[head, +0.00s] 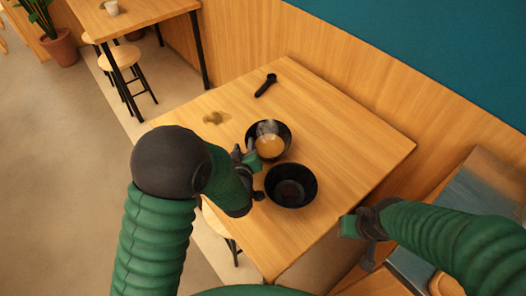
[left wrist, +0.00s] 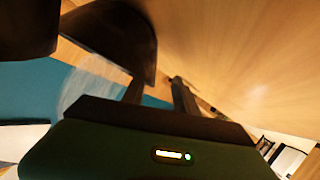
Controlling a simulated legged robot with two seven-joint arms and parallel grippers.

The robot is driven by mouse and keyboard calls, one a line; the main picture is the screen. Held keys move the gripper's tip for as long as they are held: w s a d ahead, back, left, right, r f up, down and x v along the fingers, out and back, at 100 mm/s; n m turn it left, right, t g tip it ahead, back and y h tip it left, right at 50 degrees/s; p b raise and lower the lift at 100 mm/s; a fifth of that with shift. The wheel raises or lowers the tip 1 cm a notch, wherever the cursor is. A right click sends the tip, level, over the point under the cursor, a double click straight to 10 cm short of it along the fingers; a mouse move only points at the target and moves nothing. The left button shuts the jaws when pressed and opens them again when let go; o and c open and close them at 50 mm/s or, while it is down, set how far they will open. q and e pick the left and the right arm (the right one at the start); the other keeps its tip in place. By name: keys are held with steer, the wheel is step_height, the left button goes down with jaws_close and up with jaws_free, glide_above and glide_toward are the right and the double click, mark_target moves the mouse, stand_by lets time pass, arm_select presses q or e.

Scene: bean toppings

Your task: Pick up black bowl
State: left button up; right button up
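Two black bowls stand on the wooden table in the head view. The farther bowl (head: 283,152) holds something orange-yellow, with a pale, see-through shape at its rim. The nearer bowl (head: 291,186) looks dark inside; I cannot tell if it is empty. My left gripper (head: 254,176) is at the left side of the bowls, its fingers apart. In the left wrist view, the fingers (left wrist: 160,95) are spread with nothing clear between them, and a black bowl (left wrist: 112,35) is close to one finger. My right gripper (head: 354,226) is right of the table edge, apart from both bowls.
A black scoop or spoon (head: 266,85) lies at the back of the table (head: 340,130). A small brown patch (head: 215,118) is left of the bowls. The table's right part is clear. A wooden wall rises behind; stools (head: 122,57) stand farther left.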

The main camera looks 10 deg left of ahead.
arm_select(q)
steer(key=shift+w+d, duration=0.25)
steer(key=shift+d, duration=0.2)
steer(key=shift+a, duration=0.55)
jaws_close()
steer(key=shift+s+d, duration=0.15)
steer(key=shift+d, duration=0.2)
steer(key=shift+s+a+f, duration=0.1)
steer(key=shift+f, duration=0.15)
